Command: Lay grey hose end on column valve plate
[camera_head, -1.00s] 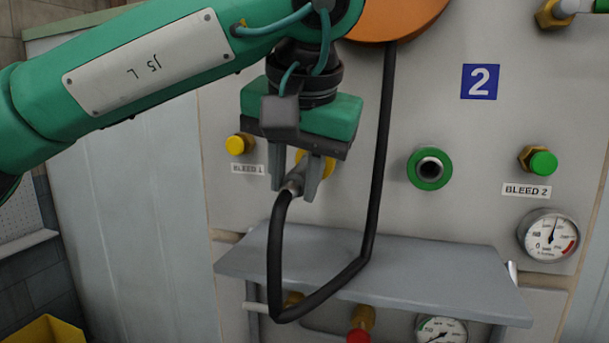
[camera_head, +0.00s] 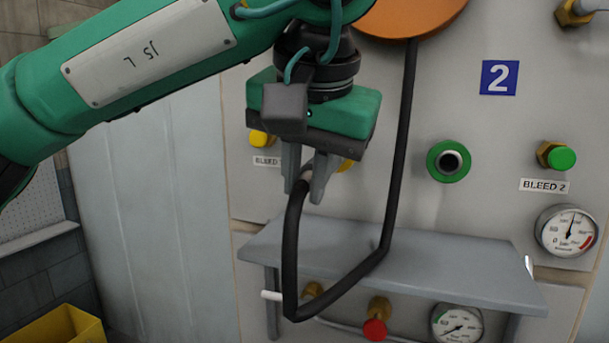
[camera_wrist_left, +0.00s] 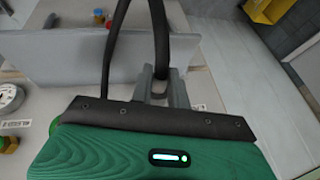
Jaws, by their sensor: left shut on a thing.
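My left gripper (camera_head: 313,185) is shut on the end of a dark hose, just above and in front of a grey shelf plate (camera_head: 400,262) on the panel. The hose end (camera_head: 306,174) is mostly hidden between the fingers. The hose (camera_head: 291,250) hangs from it in a loop past the plate's front edge, then rises to an orange round part (camera_head: 412,14). In the left wrist view the fingers (camera_wrist_left: 160,88) close around the hose end, and the plate (camera_wrist_left: 75,58) lies beyond. My right gripper is not in view.
The panel has a green-ringed port (camera_head: 449,161), a green-capped valve (camera_head: 557,156), a yellow knob (camera_head: 261,138) and a gauge (camera_head: 567,231). Below the plate are a red-capped valve (camera_head: 376,329) and another gauge (camera_head: 457,323). A yellow bin (camera_head: 58,326) stands at lower left.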

